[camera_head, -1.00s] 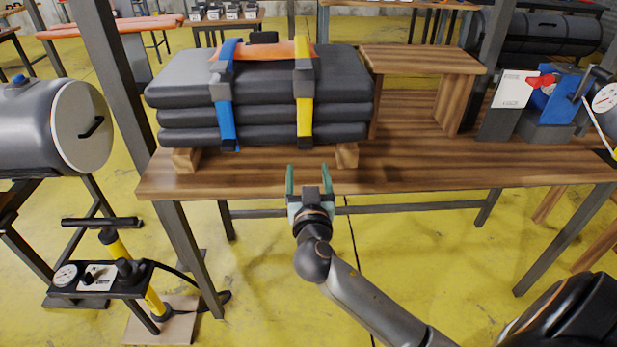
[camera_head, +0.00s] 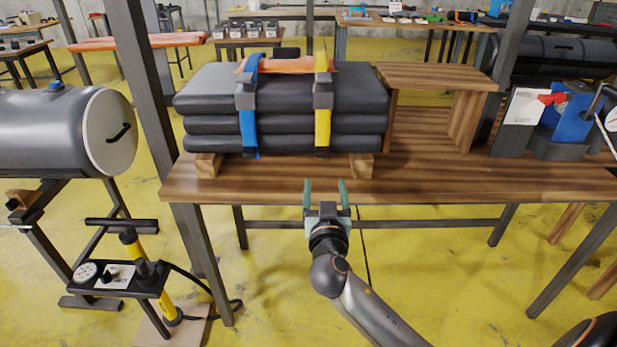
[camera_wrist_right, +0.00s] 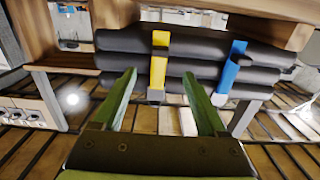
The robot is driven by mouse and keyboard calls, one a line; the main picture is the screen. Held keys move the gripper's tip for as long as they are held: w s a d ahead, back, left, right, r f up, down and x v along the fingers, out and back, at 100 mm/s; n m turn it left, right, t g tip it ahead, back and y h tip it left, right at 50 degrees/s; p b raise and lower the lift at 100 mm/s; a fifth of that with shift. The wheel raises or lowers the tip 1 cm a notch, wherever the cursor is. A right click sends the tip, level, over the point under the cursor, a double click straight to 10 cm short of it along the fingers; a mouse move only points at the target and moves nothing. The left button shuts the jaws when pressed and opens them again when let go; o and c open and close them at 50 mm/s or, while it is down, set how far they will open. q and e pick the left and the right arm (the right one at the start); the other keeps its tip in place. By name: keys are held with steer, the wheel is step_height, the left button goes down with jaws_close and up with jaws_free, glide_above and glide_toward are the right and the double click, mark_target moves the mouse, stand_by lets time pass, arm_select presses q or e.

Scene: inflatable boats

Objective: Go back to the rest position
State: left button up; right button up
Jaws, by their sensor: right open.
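My right gripper (camera_head: 326,190) is open and empty, its green fingers pointing toward the workbench's front edge. In the right wrist view its two fingers (camera_wrist_right: 167,98) stand wide apart with nothing between them. Ahead of it, a folded dark grey inflatable boat (camera_head: 290,122) lies on wooden blocks on the workbench (camera_head: 450,178). A blue strap (camera_head: 248,125) and a yellow strap (camera_head: 322,125) run around the stack, and an orange piece lies on top. The straps also show in the wrist view, yellow (camera_wrist_right: 158,65) and blue (camera_wrist_right: 231,70). My left gripper is not in view.
A wooden stand (camera_head: 440,78) and a blue device with a red part (camera_head: 560,125) are on the bench's right. Bench legs and an upright post flank the open yellow floor.

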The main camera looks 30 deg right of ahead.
steer(key=s+a+f+n+g+y, duration=0.2)
steer(key=s+a+f+n+y, duration=0.15)
steer(key=f, duration=0.55)
steer(key=s+a+f+n+g+y, duration=0.1)
steer(key=s+a+f+n+y, duration=0.15)
steer(key=s+a+f, duration=0.4)
steer(key=s+a+f+n+g+y, duration=0.25)
steer(key=s+a+f+y, duration=0.4)
steer(key=s+f, duration=0.45)
arm_select(q)
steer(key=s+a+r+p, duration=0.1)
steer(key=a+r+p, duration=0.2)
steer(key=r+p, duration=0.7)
steer(key=p, duration=0.4)
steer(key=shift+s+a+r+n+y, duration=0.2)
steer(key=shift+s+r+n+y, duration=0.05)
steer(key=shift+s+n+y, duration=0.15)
arm_select(e)
steer(key=s+d+r+h, duration=0.1)
steer(key=s+r, duration=0.2)
steer(key=r, duration=0.7)
steer(key=shift+d+r+g, duration=0.3)
steer(key=shift+d+g, duration=0.05)
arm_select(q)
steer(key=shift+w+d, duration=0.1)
arm_select(e)
steer(key=shift+s+m, duration=0.1)
steer(key=shift+m, duration=0.15)
